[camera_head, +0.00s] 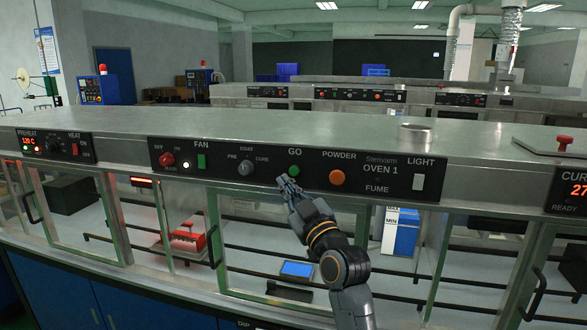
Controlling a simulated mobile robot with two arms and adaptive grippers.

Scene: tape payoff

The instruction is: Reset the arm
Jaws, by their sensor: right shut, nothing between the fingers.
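My right gripper (287,184) is shut and empty. It is in front of the oven's control panel (400,172), its fingertips just below and left of the green GO button (294,171). I cannot tell whether the fingertips touch the panel. My right arm (345,266) comes up from the bottom edge, in front of the oven's glass front. My left gripper does not show.
Glass doors with black handles lie below.

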